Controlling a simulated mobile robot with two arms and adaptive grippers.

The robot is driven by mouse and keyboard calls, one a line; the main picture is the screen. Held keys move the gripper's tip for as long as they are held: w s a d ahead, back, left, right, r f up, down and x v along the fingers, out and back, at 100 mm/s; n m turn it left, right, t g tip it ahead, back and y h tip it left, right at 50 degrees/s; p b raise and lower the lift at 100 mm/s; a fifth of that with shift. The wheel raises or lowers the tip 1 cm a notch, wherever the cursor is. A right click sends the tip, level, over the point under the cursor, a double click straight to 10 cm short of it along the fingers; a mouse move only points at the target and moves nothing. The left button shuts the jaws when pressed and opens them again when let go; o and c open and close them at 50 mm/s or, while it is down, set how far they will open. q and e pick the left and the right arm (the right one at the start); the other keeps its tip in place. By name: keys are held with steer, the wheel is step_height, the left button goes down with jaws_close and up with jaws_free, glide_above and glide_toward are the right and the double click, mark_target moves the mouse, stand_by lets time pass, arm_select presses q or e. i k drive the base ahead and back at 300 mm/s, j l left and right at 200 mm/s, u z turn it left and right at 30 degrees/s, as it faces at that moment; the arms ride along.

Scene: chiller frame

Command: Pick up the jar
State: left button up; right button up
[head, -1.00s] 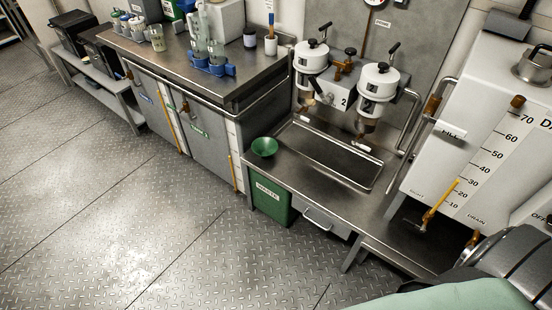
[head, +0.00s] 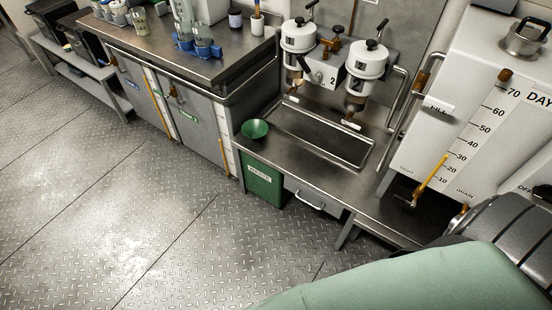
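Several containers stand on the steel counter (head: 225,62) at the upper left, and I cannot tell which is the jar. A small dark-and-white jar-like container (head: 235,19) stands near the back. A white cup (head: 257,25) with an orange-handled tool in it is to its right. Tall clear vessels stand in a blue rack (head: 184,42), and a clear beaker (head: 139,20) is further left. Neither gripper is in view. Only a green and dark part of my own arm shows at the lower right.
Two white filter housings (head: 366,61) hang over a shallow tray (head: 318,135). A white tank (head: 476,110) stands at the right. The plate floor (head: 110,210) is clear.

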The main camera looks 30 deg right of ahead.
mark_target(137, 15)
steer(key=u, duration=0.6)
steer(key=i+u, duration=0.35)
steer(key=i, duration=2.05)
steer(key=i+j, duration=0.1)
steer(key=i, duration=0.9)
steer(key=i+z, duration=0.1)
steer(key=i, duration=0.95)
steer(key=i+j, duration=0.15)
steer(key=i, duration=0.9)
steer(key=z, duration=0.4)
steer(key=i+z, duration=0.1)
steer(key=z, duration=0.75)
steer(key=i+j+z, duration=0.1)
steer(key=z, duration=0.3)
steer(key=j+z, duration=0.1)
steer(key=z, duration=0.3)
